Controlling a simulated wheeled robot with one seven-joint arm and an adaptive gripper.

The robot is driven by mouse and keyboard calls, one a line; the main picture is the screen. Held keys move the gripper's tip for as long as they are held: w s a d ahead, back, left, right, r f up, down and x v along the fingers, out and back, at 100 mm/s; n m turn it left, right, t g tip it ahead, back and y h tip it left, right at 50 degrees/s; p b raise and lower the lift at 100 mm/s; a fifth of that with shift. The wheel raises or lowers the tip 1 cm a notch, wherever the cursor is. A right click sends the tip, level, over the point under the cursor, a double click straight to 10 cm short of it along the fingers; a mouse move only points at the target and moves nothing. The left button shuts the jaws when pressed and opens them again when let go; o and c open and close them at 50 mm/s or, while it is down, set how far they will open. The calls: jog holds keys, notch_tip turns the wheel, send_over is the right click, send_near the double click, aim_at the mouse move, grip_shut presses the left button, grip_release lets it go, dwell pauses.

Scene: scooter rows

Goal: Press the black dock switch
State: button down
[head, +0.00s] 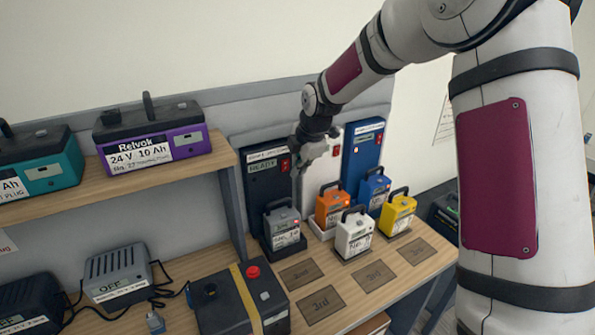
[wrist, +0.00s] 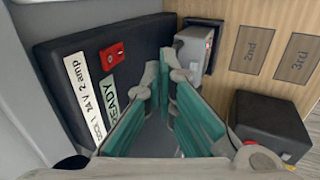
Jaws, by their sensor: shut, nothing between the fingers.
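The black dock (head: 262,190) stands upright against the back panel. Its face carries a READY label and a small red switch (head: 285,166). My gripper (wrist: 165,75) is shut and empty, with teal pads. Its tips are right of and below the switch in the wrist view, apart from it. In the head view my gripper (head: 298,165) hangs in front of the dock's right edge; its fingertips are hard to make out.
A white dock (head: 319,170) and a blue dock (head: 362,150) stand to the right, close by. Orange (head: 333,207), white (head: 354,236), blue (head: 374,190) and yellow (head: 398,214) batteries crowd there. A dark box with a red button (head: 238,298) stands in front. Marked spots (head: 321,303) are empty.

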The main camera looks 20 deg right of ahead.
jog(key=s+v, duration=0.1)
jog(key=v, duration=0.6)
jog(key=shift+f, duration=0.3)
jog(key=shift+d, duration=0.15)
jog(key=s+r+m+h, duration=0.1)
jog(key=s+r+m, duration=0.45)
jog(key=s, duration=0.45)
jog(key=s+r+m+h, duration=0.1)
jog(key=s+r+m, duration=0.45)
jog(key=s, duration=0.45)
jog(key=s+f+m+t, duration=0.1)
jog(key=s+m, duration=0.8)
jog(key=s, duration=0.6)
jog(key=shift+s+m+y, duration=0.3)
jog(key=shift+m+y, duration=0.1)
